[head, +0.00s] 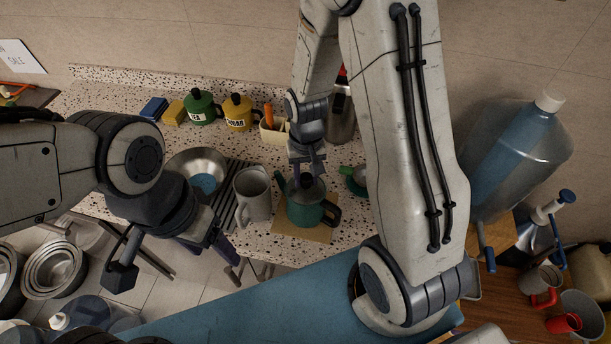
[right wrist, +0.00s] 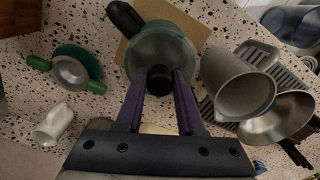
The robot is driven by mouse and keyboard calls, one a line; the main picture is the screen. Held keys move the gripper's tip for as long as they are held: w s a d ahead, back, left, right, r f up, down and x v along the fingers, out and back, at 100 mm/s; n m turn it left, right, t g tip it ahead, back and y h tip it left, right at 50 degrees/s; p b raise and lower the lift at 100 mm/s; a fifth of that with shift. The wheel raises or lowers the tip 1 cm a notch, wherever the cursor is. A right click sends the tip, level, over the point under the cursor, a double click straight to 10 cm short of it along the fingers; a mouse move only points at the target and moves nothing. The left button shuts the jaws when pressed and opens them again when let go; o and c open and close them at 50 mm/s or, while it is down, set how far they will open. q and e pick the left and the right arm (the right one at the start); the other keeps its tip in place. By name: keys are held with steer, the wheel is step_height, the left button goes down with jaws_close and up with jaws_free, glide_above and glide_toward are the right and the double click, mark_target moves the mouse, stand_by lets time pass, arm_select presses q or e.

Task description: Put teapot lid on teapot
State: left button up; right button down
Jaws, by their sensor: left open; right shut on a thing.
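The green teapot (head: 308,210) stands on a tan board on the speckled counter, its black handle to the right. In the right wrist view the teapot (right wrist: 133,62) shows from above. My right gripper (head: 307,177) points down over its mouth; in the right wrist view the fingers (right wrist: 168,84) are shut on the dark knob of the grey teapot lid (right wrist: 162,48). The lid is at the teapot's opening and looks roughly centred; I cannot tell whether it is seated or just above. My left gripper (head: 222,244) is open at the counter's front edge, away from the teapot.
A grey pitcher (head: 252,196) stands close left of the teapot, with a metal pan (head: 196,164) and ribbed rack beyond. A small green-handled dish (head: 353,178) is to the right. Green (head: 201,106) and yellow (head: 238,112) canisters stand at the back.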

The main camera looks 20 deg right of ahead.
mark_target(306, 176)
steer(key=shift+f, duration=0.2)
steer(key=shift+f, duration=0.2)
stand_by(0.3)
jaws_free()
steer(key=shift+r, duration=0.1)
stand_by(0.4)
step_height(306, 176, up, 9)
steer(key=shift+f+b, duration=0.1)
steer(key=shift+b, duration=1)
steer(key=shift+r, duration=0.8)
